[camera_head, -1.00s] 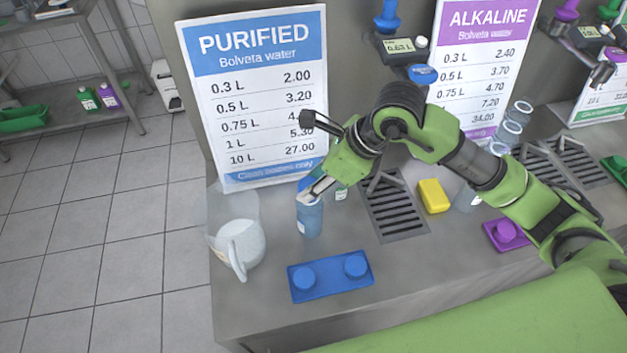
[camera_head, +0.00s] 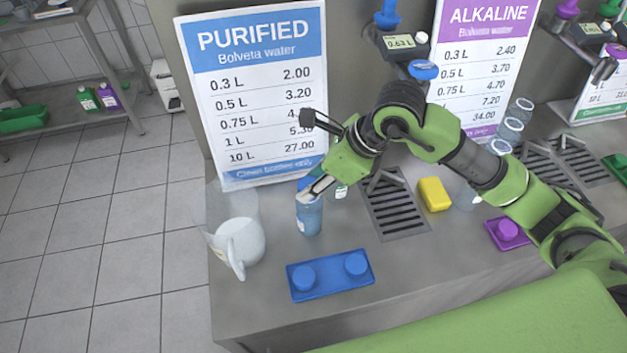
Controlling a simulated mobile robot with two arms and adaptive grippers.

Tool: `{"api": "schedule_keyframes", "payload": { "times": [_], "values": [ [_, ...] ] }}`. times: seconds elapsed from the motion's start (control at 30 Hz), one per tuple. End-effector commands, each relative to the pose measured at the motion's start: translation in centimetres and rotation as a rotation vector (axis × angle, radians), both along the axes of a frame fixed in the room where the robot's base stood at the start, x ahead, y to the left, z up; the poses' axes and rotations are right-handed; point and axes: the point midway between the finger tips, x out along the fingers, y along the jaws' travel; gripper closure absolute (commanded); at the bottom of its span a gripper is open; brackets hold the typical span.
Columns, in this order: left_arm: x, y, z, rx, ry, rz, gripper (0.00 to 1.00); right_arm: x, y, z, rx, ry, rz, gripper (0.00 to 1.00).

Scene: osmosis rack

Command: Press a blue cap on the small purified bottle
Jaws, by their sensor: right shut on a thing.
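A small pale blue bottle (camera_head: 309,217) stands upright at the counter's left part, below the PURIFIED sign. My right gripper (camera_head: 311,194) is shut on the bottle at its top, and its fingers hide the bottle's mouth. I cannot tell whether the mouth is covered. Two blue caps, a left one (camera_head: 303,278) and a right one (camera_head: 355,264), sit on a blue tray (camera_head: 330,284) in front of the bottle. My left gripper is out of view.
A white jug (camera_head: 241,243) stands left of the bottle near the counter edge. The PURIFIED sign (camera_head: 256,90) is behind. A drain grate (camera_head: 393,207), a yellow sponge (camera_head: 434,194) and a purple tray (camera_head: 497,238) lie to the right.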

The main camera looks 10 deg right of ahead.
Motion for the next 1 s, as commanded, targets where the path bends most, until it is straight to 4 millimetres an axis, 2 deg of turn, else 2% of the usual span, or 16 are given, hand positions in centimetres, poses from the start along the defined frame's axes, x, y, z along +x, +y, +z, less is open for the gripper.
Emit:
{"api": "schedule_keyframes", "payload": {
  "times": [0.2, 0.9, 0.93, 1.0],
  "values": [
    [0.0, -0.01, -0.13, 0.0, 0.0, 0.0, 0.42, -0.25, -0.08, -0.58, -0.006, 0.012, 0.001, 0.87],
    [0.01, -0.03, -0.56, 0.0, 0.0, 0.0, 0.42, -0.37, -0.12, -0.49, -0.009, 0.016, 0.001, 0.87],
    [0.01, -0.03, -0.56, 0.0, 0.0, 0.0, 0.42, -0.37, -0.12, -0.49, -0.009, 0.016, 0.001, 0.64],
    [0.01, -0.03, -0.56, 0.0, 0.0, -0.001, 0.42, -0.34, -0.12, -0.44, -0.008, 0.015, 0.002, 0.47]
  ]
}}
